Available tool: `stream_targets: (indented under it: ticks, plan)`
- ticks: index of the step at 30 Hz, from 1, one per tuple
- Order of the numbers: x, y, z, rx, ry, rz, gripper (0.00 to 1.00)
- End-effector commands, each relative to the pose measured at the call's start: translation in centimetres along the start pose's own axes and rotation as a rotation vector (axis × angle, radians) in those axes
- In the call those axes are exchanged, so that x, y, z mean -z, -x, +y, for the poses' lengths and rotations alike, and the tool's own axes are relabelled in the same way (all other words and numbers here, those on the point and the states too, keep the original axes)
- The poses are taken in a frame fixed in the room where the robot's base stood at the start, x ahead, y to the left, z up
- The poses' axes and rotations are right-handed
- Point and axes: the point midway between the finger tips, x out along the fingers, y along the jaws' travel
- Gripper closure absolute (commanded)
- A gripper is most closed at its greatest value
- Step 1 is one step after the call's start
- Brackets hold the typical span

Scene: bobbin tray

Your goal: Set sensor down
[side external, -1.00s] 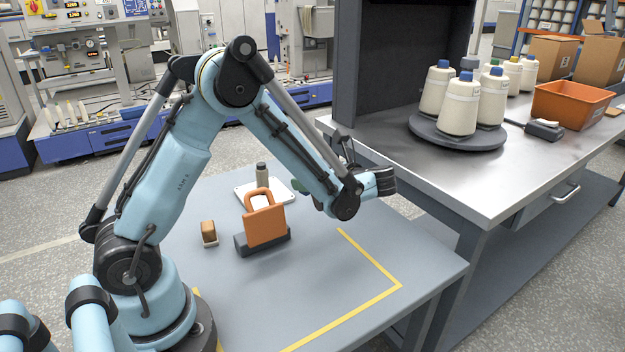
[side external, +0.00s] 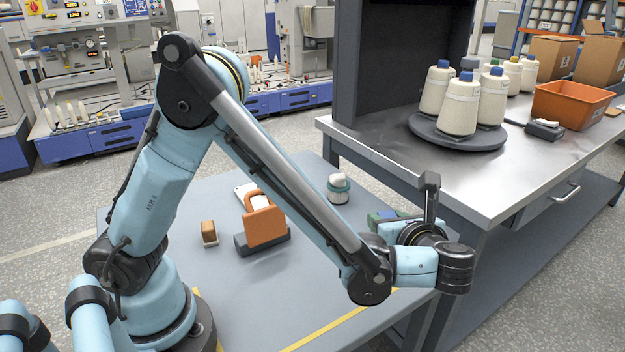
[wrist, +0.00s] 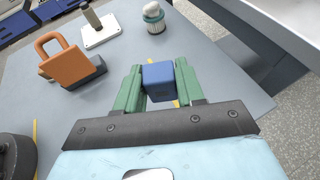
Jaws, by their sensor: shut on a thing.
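My gripper (wrist: 158,88) has green fingers, which are shut on a small blue block (wrist: 158,75), the sensor, gripped between them in the wrist view. In the side view my gripper (side external: 384,216) is near the right edge of the grey-blue table (side external: 235,290), partly hidden by my own wrist. The sensor can hardly be made out there. In the wrist view the table's surface and a piece of yellow line show around the sensor. Whether its underside touches the table cannot be told.
An orange padlock-shaped piece on a dark base (side external: 264,222) and a brown block (side external: 209,234) stand left of my gripper. A white plate (wrist: 101,30) with a post and a white ball in a teal ring (side external: 338,188) are farther back. A metal bench (side external: 450,180) stands close on the right.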

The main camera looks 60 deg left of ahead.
Motion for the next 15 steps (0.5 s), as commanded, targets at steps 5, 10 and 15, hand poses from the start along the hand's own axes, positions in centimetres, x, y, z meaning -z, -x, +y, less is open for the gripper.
stream_targets:
  ticks: [5, 10, 15]
  plan:
    - [0.5, -3.7, -0.2, -0.005, 0.003, -0.001, 0.92]
    - [1.1, -7.8, -0.5, -0.005, 0.003, -0.001, 0.92]
    - [1.7, -11.2, -0.7, -0.004, 0.002, -0.001, 0.92]
